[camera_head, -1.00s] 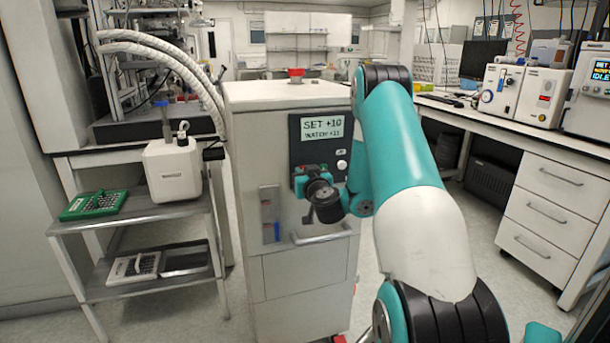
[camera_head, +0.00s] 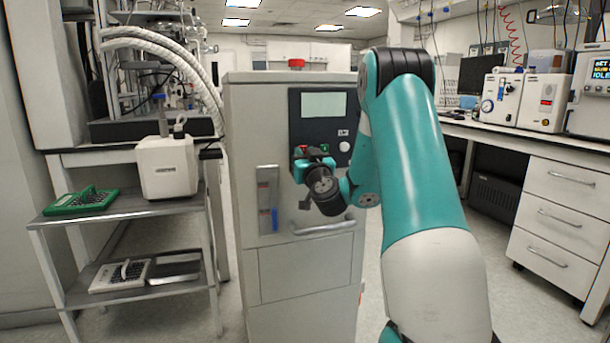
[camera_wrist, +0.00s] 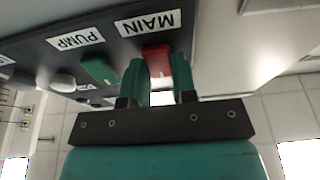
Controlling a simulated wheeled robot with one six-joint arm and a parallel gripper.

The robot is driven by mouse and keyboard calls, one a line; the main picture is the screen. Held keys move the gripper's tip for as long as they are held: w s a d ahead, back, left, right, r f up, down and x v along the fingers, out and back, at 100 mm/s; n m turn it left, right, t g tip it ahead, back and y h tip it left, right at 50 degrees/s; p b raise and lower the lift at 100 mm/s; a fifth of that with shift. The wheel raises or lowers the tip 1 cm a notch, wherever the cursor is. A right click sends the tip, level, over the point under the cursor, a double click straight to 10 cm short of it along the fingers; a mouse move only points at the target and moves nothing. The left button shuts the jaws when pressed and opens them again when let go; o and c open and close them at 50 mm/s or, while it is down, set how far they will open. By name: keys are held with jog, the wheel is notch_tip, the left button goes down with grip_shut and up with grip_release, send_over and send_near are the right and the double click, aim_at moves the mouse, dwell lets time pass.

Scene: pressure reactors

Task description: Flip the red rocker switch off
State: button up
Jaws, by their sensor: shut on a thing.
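The red rocker switch (camera_wrist: 157,52) sits under the label MAIN on the dark panel (camera_wrist: 120,45) in the wrist view. My gripper (camera_wrist: 161,78) is up against the panel, with its teal fingers shut on the red rocker switch, one finger on each side. The fingers partly cover the switch, so its tilt cannot be told. In the head view my gripper (camera_head: 308,163) is at the lower part of the panel on the grey cabinet (camera_head: 300,270). The display (camera_head: 323,105) above is blank.
A green rocker (camera_wrist: 98,70) labelled PUMP and a pale round knob (camera_wrist: 62,82) are beside the red one. A cabinet handle (camera_head: 322,227) is below my gripper. A cart (camera_head: 130,210) stands left and a bench with drawers (camera_head: 560,190) right.

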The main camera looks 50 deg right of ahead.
jog(key=shift+f+t+b, duration=0.3)
jog(key=shift+f+b, duration=0.05)
jog(key=shift+b, duration=0.75)
jog(key=shift+r+h+b, duration=0.3)
jog(key=shift+b, duration=0.05)
jog(key=o, duration=0.9)
jog(key=shift+s, duration=0.1)
jog(key=shift+b+v, duration=7.8)
jog(key=shift+v, duration=0.9)
